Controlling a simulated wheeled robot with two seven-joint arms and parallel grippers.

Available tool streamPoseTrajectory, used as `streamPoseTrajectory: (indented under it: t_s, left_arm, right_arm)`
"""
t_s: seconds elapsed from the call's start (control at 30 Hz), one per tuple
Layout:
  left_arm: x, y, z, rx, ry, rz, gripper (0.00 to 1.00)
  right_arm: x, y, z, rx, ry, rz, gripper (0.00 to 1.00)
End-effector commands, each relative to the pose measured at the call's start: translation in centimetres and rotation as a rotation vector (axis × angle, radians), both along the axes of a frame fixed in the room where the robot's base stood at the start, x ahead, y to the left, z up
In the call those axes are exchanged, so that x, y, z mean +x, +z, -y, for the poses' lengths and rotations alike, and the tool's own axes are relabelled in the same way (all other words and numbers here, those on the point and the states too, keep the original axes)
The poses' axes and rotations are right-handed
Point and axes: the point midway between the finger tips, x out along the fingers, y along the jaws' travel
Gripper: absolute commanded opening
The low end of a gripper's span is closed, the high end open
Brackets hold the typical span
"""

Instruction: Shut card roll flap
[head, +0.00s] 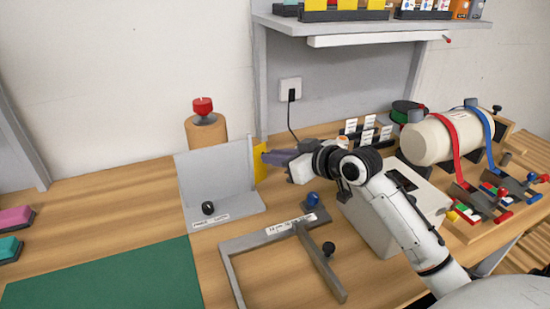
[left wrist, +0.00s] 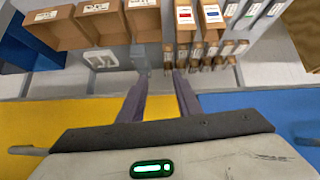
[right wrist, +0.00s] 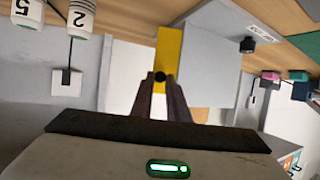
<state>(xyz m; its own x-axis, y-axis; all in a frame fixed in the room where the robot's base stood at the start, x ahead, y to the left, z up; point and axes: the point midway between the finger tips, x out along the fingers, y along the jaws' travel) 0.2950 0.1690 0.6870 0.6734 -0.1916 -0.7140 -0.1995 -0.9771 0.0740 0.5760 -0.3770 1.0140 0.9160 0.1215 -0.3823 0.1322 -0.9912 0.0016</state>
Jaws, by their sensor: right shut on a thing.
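A grey stand (head: 215,175) with upright panels and a labelled base stands on the wooden bench in the head view, and it also shows in the right wrist view (right wrist: 210,65). A yellow flap (head: 260,170) stands at its right edge; it fills the middle of the right wrist view (right wrist: 169,50). My right gripper (head: 268,158) reaches it from the right and is shut on a small black knob (right wrist: 160,76) at the yellow flap. My left gripper (left wrist: 160,77) shows only in the left wrist view, open, with nothing between its fingertips.
A grey frame (head: 228,262) with a knob lies in front of the stand. A green mat (head: 110,280) is at front left. A brown cylinder with a red knob (head: 203,106) stands behind. A white roll with straps (head: 432,140) is at the right.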

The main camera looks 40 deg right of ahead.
Motion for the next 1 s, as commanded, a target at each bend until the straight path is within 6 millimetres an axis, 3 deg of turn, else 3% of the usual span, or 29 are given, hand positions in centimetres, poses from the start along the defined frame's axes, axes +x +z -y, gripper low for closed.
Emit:
streamPoseTrajectory:
  t_s: [0.27,0.3,0.4,0.77,1.0]
  left_arm:
    - [0.0,0.0,0.0,0.000,0.000,-0.001,0.31]
    - [0.0,0.0,0.0,0.000,0.000,-0.001,0.31]
    - [0.0,0.0,0.0,0.000,0.000,-0.001,0.31]
    - [0.0,-0.1,0.0,0.000,0.000,0.000,0.31]
    - [0.1,-0.5,0.0,0.000,0.000,0.002,0.31]
  right_arm:
    - [0.0,-0.1,0.0,0.003,0.003,-0.003,0.00]
    - [0.0,-0.1,0.0,0.003,0.003,-0.003,0.16]
    - [0.0,-0.1,0.0,0.002,0.002,-0.002,0.33]
    - [-0.4,0.1,0.1,0.002,0.001,0.000,0.33]
    - [-3.9,1.4,0.6,-0.002,0.002,-0.002,0.33]
